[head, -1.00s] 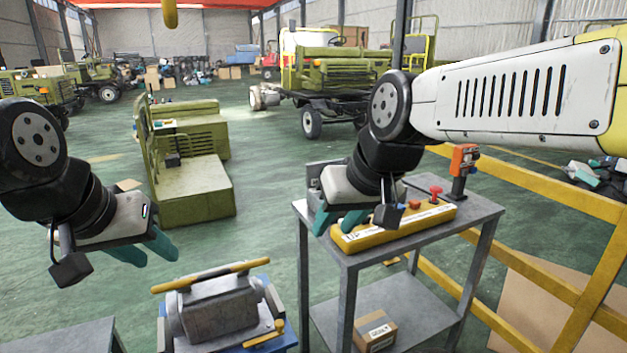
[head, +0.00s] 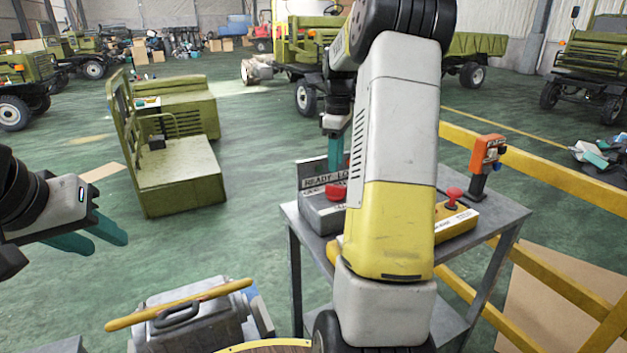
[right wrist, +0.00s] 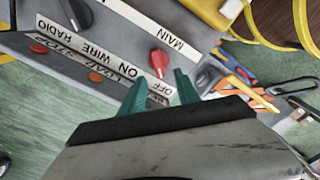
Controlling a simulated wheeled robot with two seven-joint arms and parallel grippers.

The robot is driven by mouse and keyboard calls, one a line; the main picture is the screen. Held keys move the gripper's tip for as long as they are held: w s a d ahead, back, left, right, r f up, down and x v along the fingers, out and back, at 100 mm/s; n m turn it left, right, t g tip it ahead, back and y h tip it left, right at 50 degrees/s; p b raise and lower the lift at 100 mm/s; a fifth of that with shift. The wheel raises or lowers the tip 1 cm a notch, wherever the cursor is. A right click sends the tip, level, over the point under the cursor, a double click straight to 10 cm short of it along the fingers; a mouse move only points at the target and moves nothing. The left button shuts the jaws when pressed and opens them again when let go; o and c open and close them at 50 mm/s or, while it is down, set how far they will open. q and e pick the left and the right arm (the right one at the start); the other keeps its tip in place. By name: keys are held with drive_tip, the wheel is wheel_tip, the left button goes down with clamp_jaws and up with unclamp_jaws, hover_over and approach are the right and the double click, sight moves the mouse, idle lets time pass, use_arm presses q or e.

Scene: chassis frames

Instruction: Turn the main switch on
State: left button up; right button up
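The main switch is a red rotary knob (right wrist: 159,62) on a grey control box (right wrist: 115,42), beside the printed words MAIN and OFF. Its grip points roughly toward OFF. In the head view, the red knob (head: 336,191) shows on the grey box (head: 318,213) on the cart. My right gripper (right wrist: 160,90) is open and empty, its teal fingertips close to the knob, one on each side in the picture; contact cannot be told. In the head view, my right gripper (head: 334,152) is above the knob, partly hidden by my arm. My left gripper (head: 110,240) is open and empty at left, away from the cart.
The box also has a black knob (right wrist: 76,14) and small red and orange lamps. A yellow pendant with a red button (head: 455,197) and an orange device (head: 487,155) share the metal cart (head: 500,215). Yellow railing (head: 560,171) runs behind it.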

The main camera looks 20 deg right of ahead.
sight(336, 186)
drive_tip(key=shift+w+d+f, duration=0.1)
drive_tip(key=shift+d+f, duration=0.1)
drive_tip(key=shift+f, duration=0.15)
wheel_tip(336, 186, down, 8)
drive_tip(key=shift+r, duration=0.25)
clamp_jaws()
